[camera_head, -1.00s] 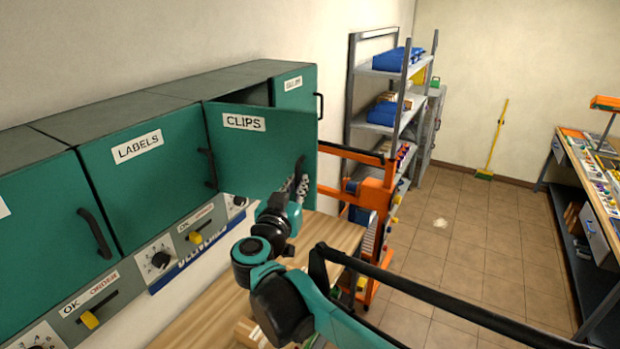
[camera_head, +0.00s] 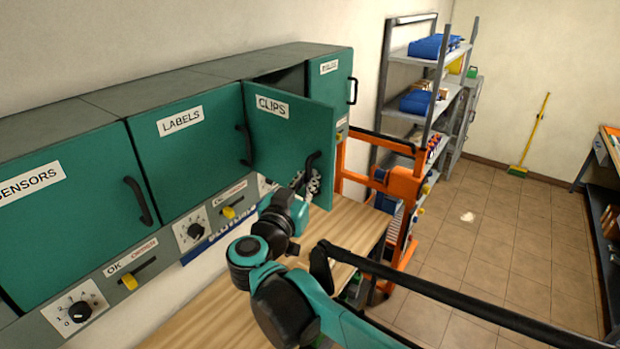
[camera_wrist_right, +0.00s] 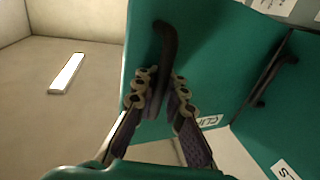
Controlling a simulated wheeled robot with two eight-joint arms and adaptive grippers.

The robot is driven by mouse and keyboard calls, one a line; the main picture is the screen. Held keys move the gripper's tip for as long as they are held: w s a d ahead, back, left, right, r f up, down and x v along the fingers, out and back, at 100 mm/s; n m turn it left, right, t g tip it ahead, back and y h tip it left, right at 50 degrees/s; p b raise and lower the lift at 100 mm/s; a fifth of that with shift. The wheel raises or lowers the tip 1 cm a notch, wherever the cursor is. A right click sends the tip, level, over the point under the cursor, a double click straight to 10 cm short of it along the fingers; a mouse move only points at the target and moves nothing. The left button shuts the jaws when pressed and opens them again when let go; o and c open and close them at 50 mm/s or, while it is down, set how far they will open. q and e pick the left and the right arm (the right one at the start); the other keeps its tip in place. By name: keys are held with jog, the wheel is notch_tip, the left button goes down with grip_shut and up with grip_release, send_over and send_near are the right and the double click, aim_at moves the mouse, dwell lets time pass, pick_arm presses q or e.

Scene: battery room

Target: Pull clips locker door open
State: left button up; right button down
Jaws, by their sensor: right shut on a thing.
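The clips locker door (camera_head: 283,135) is teal with a CLIPS label and stands partly open, its free edge swung out toward the right and a dark gap above it. Its black handle (camera_head: 311,165) is near the free edge. My right gripper (camera_head: 308,180) is at that handle, partly hidden by its own wrist. In the right wrist view the fingers (camera_wrist_right: 160,95) are on both sides of the door handle (camera_wrist_right: 166,45), shut on it, with the door (camera_wrist_right: 205,65) behind. My left gripper is not in view.
The shut LABELS (camera_head: 187,150) and SENSORS (camera_head: 55,205) lockers stand to the left. A wooden worktop (camera_head: 345,235) lies below. An orange frame (camera_head: 400,195) and a shelf rack (camera_head: 415,110) stand to the right. The tiled floor (camera_head: 490,235) is mostly clear.

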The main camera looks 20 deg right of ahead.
jog(key=c, duration=1.9)
grip_release()
jog(key=shift+s+a, duration=0.15)
jog(key=v, duration=1.1)
jog(key=shift+s+a+r, duration=0.1)
jog(key=shift+s+a, duration=0.15)
jog(key=shift+s, duration=0.05)
